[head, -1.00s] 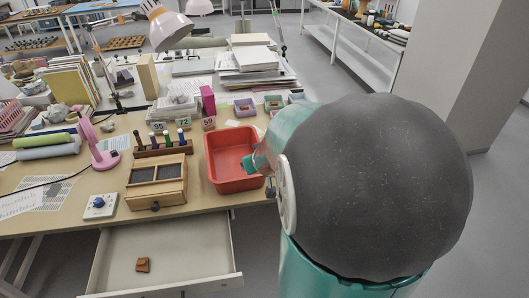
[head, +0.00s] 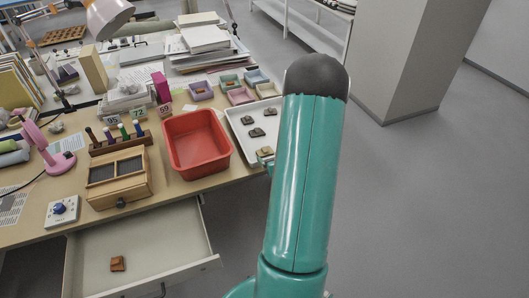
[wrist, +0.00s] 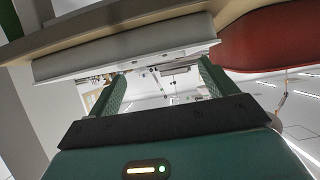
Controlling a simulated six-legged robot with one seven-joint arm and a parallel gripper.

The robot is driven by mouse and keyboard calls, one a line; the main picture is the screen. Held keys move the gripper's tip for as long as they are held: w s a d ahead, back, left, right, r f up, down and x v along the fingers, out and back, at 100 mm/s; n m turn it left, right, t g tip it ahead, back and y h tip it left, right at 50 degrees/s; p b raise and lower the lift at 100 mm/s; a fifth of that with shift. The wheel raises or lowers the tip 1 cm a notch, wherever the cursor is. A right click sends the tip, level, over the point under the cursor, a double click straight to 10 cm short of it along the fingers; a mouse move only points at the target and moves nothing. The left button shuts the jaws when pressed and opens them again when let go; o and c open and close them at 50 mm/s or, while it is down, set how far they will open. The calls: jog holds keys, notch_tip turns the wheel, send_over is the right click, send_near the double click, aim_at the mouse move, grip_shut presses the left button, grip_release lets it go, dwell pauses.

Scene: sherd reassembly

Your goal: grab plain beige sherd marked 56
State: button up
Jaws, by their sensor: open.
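A beige-tan sherd (head: 265,152) lies at the near end of a white tray (head: 235,118), close beside my arm. No number is readable on it, so I cannot tell if it is the one marked 56. Several dark sherds (head: 257,132) lie farther back in the same tray. A reddish-brown sherd (head: 117,263) lies in the open drawer (head: 165,245). In the wrist view my gripper (wrist: 158,85) has its two green fingers wide apart with nothing between them. In the head view my arm hides most of the gripper. No sherd is recognisable in the wrist view.
A red tub (head: 196,143) stands left of the tray. A wooden box (head: 118,178), pen rack, number cards and pink magnifier lamp (head: 50,150) stand farther left. Small coloured trays (head: 240,95) sit behind. Floor right of the table is clear, up to a pillar (head: 400,60).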

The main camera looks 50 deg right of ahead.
aim_at(266, 152)
jog(key=x, duration=0.3)
jog(key=shift+w+d+f, duration=0.15)
jog(key=shift+w+f, duration=0.05)
jog(key=shift+w, duration=0.1)
jog(key=shift+f+x, duration=0.15)
jog(key=shift+x, duration=1.15)
jog(key=shift+f+x, duration=0.15)
jog(key=shift+x, duration=1.2)
jog(key=shift+s+f, duration=0.1)
jog(key=shift+s, duration=0.1)
jog(key=c, duration=1)
